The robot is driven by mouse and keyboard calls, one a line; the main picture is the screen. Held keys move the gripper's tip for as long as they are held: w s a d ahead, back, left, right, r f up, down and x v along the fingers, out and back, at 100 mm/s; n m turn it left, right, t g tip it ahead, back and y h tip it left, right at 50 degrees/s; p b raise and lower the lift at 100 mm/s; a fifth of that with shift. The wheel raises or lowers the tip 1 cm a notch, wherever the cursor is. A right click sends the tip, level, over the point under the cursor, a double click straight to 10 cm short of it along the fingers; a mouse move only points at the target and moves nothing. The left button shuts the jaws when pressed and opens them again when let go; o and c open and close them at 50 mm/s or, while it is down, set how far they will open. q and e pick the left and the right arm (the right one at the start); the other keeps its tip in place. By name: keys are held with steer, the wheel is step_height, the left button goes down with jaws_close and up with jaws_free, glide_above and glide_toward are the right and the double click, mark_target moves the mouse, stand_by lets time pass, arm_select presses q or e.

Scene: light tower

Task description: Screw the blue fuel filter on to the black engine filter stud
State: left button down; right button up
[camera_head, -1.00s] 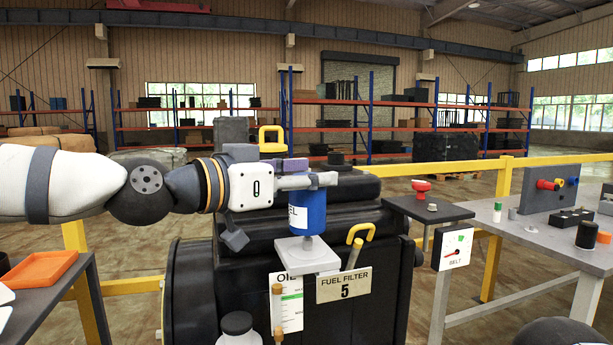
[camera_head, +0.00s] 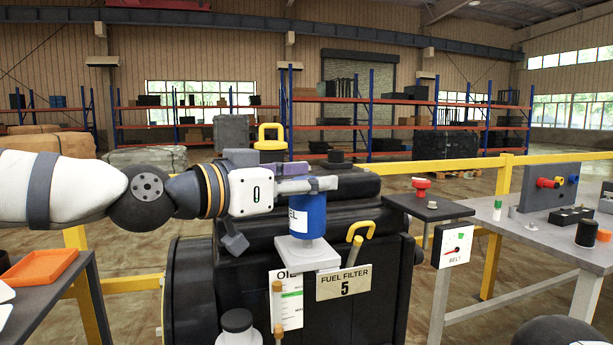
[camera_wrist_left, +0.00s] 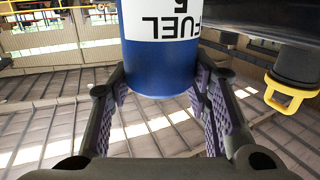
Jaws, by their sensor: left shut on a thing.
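The blue fuel filter (camera_head: 307,219) stands upright above a light grey bracket plate (camera_head: 307,258) on the front of the black engine (camera_head: 240,277). A short pale neck shows between filter and plate; the filter covers the stud's top, and I cannot tell whether threads are engaged. My left gripper (camera_head: 310,184) is shut on the filter near its top, reaching in from the left. In the left wrist view the filter (camera_wrist_left: 158,57) sits between the two padded fingers (camera_wrist_left: 160,92). My right gripper does not show.
A "FUEL FILTER 5" sign (camera_head: 343,284), an oil card (camera_head: 287,300) and yellow handle (camera_head: 361,230) are close by. An orange tray (camera_head: 38,267) lies on the left table. Grey side tables stand at right. A yellow rail (camera_head: 450,169) runs behind.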

arm_select(q)
steer(key=shift+f, duration=0.7)
steer(key=c, duration=0.8)
jaws_free()
steer(key=shift+o, duration=0.2)
steer(key=v, duration=1.2)
steer(key=shift+c, duration=0.3)
